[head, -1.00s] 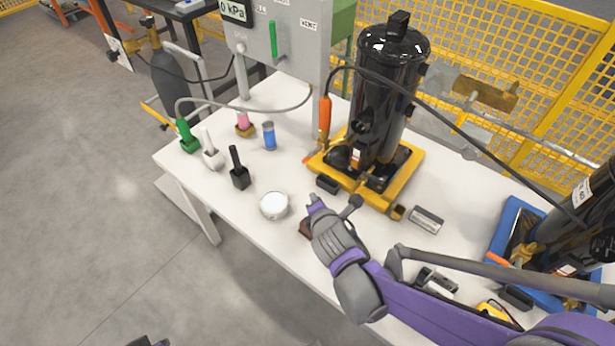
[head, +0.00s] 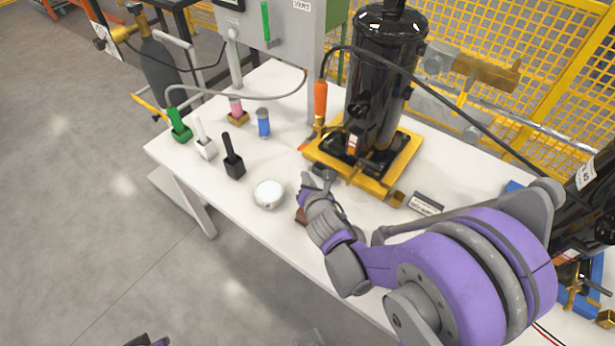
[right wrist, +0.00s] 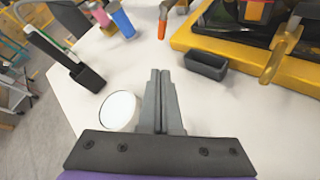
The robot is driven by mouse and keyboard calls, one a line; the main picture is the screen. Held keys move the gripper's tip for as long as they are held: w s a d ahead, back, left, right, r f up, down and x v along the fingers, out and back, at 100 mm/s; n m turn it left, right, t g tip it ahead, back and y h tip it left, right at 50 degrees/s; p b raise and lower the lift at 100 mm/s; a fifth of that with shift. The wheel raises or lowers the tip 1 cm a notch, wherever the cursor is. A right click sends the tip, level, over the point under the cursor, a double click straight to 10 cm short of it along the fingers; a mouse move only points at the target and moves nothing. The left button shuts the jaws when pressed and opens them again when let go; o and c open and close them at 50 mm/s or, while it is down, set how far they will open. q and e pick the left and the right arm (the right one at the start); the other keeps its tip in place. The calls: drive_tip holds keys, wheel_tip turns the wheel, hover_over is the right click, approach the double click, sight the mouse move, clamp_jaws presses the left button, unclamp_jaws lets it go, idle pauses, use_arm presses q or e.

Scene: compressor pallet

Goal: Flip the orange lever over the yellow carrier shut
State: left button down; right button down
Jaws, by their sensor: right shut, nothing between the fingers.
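The yellow carrier (head: 368,184) sits on the white table under a tall black compressor; its front edge also shows in the right wrist view (right wrist: 205,42). The orange lever (head: 306,145) sticks out low at the carrier's left corner. In the right wrist view its orange tip (right wrist: 162,29) points down, beyond my fingers. My right gripper (head: 316,180) is just in front of the carrier, apart from the lever. Its two fingers (right wrist: 160,76) are pressed together with nothing between them. A dark and purple piece, probably my left gripper (head: 152,341), barely shows at the bottom edge; its fingers are hidden.
A small black box (right wrist: 206,66) lies between my right gripper and the carrier. A white round container (head: 269,194) stands left of the gripper, with a black-handled tool (head: 232,157) beyond. An orange-handled hose wand (head: 320,100) stands upright close by the lever. A blue carrier (head: 590,296) is at right.

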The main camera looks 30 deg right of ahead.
sight(308, 141)
drive_tip(key=x, duration=0.7)
drive_tip(key=shift+w+d, duration=0.15)
drive_tip(key=shift+w, duration=0.05)
drive_tip(key=shift+w+d+r, duration=0.45)
drive_tip(key=shift+w+d, duration=0.25)
drive_tip(key=shift+w, duration=0.15)
drive_tip(key=shift+w+d+r, duration=0.15)
drive_tip(key=shift+w+d, duration=0.15)
drive_tip(key=shift+w, duration=0.15)
drive_tip(key=shift+s, duration=0.1)
